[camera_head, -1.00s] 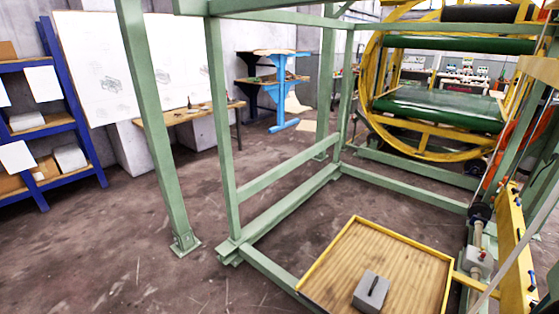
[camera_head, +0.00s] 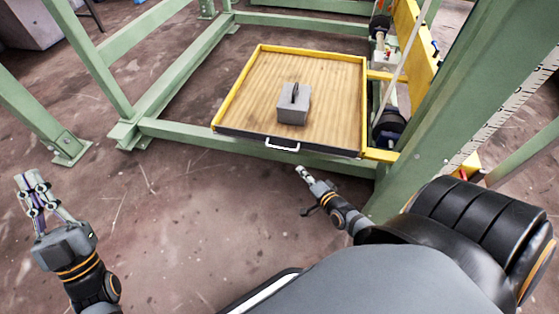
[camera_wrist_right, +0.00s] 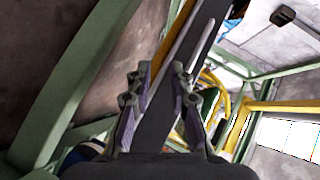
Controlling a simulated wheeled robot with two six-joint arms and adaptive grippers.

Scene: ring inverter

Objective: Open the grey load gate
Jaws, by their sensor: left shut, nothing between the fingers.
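The load gate (camera_head: 325,149) is a dark grey strip along the front edge of the yellow-rimmed tray (camera_head: 257,72), with a white handle (camera_head: 282,146) on it. The gate stands across the front of the tray. My right gripper (camera_head: 301,172) is just below and in front of the handle, apart from it in the head view. In the right wrist view its fingers (camera_wrist_right: 160,95) are spread, with a dark bar and a pale strip beyond them. My left gripper (camera_head: 36,192) is at the far left over the floor, shut and empty.
A grey block (camera_head: 294,106) with a dark handle sits on the wooden tray floor. Green frame beams (camera_head: 185,131) surround the tray, and a thick green post (camera_head: 455,95) stands to the right of my right arm. The floor at front left is clear.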

